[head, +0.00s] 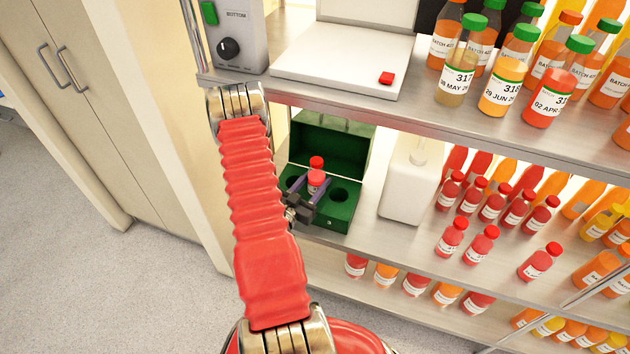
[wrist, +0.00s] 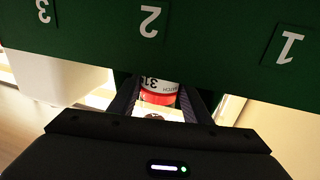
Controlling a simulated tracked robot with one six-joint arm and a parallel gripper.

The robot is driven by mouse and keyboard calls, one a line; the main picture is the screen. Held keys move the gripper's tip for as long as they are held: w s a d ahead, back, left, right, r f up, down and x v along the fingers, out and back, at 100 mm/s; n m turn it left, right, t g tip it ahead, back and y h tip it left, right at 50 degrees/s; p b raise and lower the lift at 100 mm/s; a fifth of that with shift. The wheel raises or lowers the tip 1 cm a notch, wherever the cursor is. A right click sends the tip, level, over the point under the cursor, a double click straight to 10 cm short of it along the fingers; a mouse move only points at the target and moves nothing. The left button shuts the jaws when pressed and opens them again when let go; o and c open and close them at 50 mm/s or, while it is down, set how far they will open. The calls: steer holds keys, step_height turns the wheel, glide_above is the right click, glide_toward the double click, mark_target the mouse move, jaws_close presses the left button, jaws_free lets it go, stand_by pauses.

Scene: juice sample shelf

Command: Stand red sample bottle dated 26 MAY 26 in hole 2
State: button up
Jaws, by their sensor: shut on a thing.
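My gripper (head: 311,189) is at the front of an open green box (head: 345,222), shut on a small red bottle (head: 316,181) with a red top. In the wrist view the bottle (wrist: 158,97) is between the fingers, its label upside down, showing "31"; its date is not readable. The box front (wrist: 205,40) carries an upside-down 3, 2 and 1, and the bottle lines up about with the 2. A red cap (head: 316,162) shows just above; I cannot tell whether it is the same bottle. The bottle's base is hidden, so I cannot tell whether it is in a hole.
A dark empty hole (head: 339,195) shows at the box's right. The raised lid (head: 343,147) is behind. A white jug (head: 405,185) stands to the right, then several red bottles (head: 481,246). The upper shelf (head: 440,117) overhangs above, with a white scale (head: 345,60).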

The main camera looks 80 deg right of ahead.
steer(key=shift+f, duration=1.1)
stand_by(0.5)
steer(key=o, duration=1.3)
steer(key=shift+f, duration=0.1)
steer(key=shift+a, duration=0.15)
steer(key=v, duration=1.2)
steer(key=shift+v, duration=0.8)
steer(key=shift+s, duration=0.1)
